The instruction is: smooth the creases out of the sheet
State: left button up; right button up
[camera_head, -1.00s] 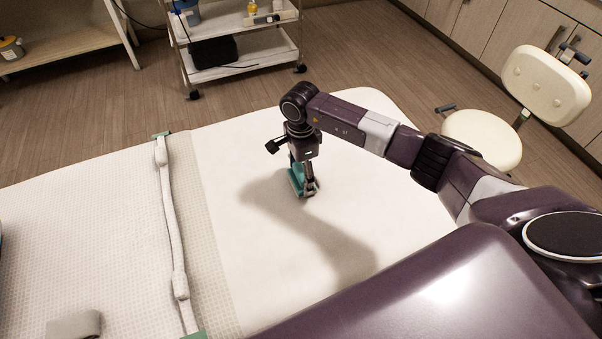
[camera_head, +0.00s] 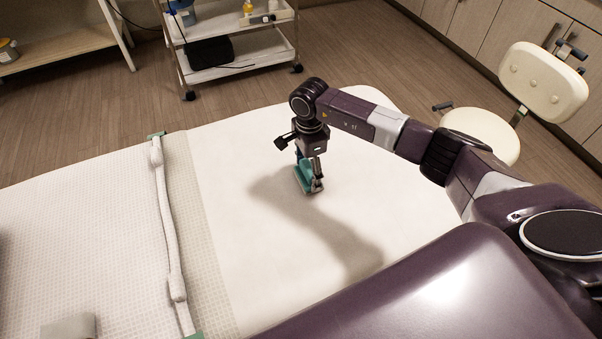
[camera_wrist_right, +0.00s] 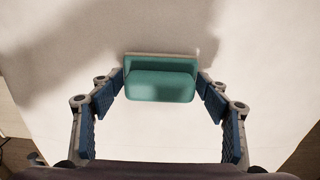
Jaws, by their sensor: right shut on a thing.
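The white sheet (camera_head: 235,265) covers the right part of the padded bed. It looks mostly flat, and I cannot make out clear creases; a shadow of my arm falls across it. It also fills most of the right wrist view (camera_wrist_right: 60,110). My right gripper (camera_head: 309,182) is over the middle of the sheet, pointing down. It is shut on a teal smoothing tool (camera_wrist_right: 160,85) with a rounded grip and a flat, pale-edged base. In the head view the tool (camera_head: 303,177) is low at the sheet and appears to touch it. My left gripper is not in view.
A rolled white strip (camera_head: 168,220) with teal ends crosses the bed left of the sheet, beside a textured cover (camera_head: 90,210). A white trolley (camera_head: 245,68) stands behind the bed. A cream stool (camera_head: 482,135) stands at the right.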

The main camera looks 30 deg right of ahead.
jog(key=shift+d+b, duration=0.35)
jog(key=shift+d, duration=1.2)
jog(key=shift+a, duration=0.1)
jog(key=shift+w+a+b, duration=0.1)
jog(key=shift+a+b, duration=0.25)
jog(key=shift+a, duration=2.65)
notch_tip(320, 180, up, 7)
jog(key=p, duration=0.4)
